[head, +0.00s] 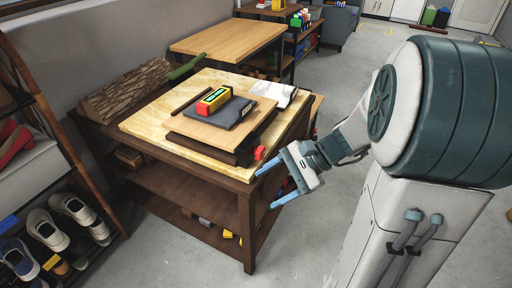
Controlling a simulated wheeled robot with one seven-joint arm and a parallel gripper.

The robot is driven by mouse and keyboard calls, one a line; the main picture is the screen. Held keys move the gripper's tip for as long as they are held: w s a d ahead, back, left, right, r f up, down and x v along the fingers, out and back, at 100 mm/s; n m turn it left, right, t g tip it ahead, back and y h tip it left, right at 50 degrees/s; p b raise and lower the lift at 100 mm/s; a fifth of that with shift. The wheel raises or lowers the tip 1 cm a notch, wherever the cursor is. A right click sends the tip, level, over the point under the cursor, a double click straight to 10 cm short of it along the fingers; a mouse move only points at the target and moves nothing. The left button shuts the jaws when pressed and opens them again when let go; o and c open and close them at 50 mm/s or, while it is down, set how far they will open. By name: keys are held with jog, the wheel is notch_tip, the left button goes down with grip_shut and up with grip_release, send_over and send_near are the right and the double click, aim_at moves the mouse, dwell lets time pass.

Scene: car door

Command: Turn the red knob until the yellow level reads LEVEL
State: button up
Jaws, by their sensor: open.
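The red knob (260,153) sits at the front right corner of a wooden board (205,134) on the workbench. The yellow level (214,101) lies on a dark grey plate (228,117) on top of that board. Its vial is too small to read. My gripper (274,189) is just right of and below the knob, beyond the bench's right edge. Its two blue fingers are spread apart with nothing between them. The upper finger is near the knob, and I cannot tell whether they touch.
The workbench (179,160) also holds a log (125,90), a dark bar (191,102) and a white cloth (272,93). A shoe rack (50,170) stands at the left. A second wooden table (230,38) stands behind. The floor at the right of the bench is partly clear.

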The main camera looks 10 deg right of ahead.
jog(key=w+d+f+m+t+y+b, duration=0.4)
jog(key=w+d+f+m+t+b, duration=0.15)
jog(key=w+d+f+m, duration=0.2)
jog(key=m+t+b, duration=0.3)
jog(key=m+t, duration=0.1)
jog(key=t, duration=0.1)
send_near(263, 154)
jog(key=b+x, duration=0.2)
jog(key=x, duration=0.7)
jog(key=c, duration=1)
jog(key=shift+n, duration=0.25)
